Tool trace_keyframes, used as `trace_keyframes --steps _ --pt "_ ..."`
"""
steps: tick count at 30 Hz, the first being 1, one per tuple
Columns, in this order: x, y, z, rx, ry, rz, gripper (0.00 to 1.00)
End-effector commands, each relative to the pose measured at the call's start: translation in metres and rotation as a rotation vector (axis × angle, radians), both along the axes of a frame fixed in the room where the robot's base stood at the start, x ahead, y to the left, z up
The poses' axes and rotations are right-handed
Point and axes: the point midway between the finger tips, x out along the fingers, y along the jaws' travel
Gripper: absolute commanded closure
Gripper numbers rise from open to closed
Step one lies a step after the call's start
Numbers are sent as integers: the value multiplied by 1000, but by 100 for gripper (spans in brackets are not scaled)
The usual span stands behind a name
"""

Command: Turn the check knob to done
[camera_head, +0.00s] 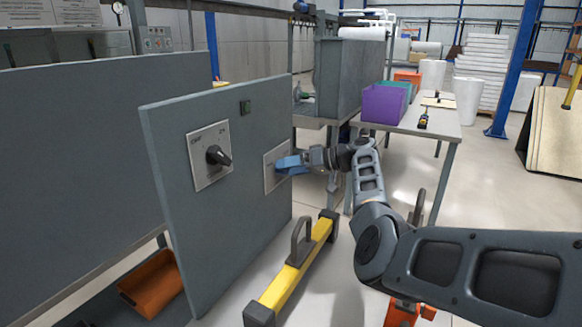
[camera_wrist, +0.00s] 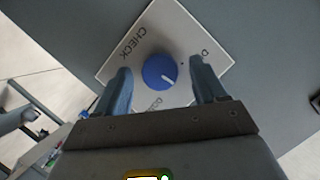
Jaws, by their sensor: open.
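The check knob (camera_wrist: 158,72) is a round blue knob on a pale square plate (camera_wrist: 186,40) in the wrist view. The plate reads CHECK on the left; a label starting with D at the right and one below are partly hidden. My gripper (camera_wrist: 161,82) is open, one blue finger on each side of the knob with visible gaps. In the head view, my gripper (camera_head: 287,164) is in front of the right-hand plate (camera_head: 275,181) and hides the knob.
A table (camera_head: 440,122) with a purple bin (camera_head: 384,104) stands behind my arm.

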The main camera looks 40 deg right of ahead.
Motion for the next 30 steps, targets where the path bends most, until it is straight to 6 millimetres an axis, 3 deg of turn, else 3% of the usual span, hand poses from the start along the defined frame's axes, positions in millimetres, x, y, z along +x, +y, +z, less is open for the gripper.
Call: trace_keyframes --steps 7,24,30 --pt "1 0 0 0 0 0 29" --pt "0 0 -1 1 1 0 84" --pt "0 0 -1 10 4 0 85"
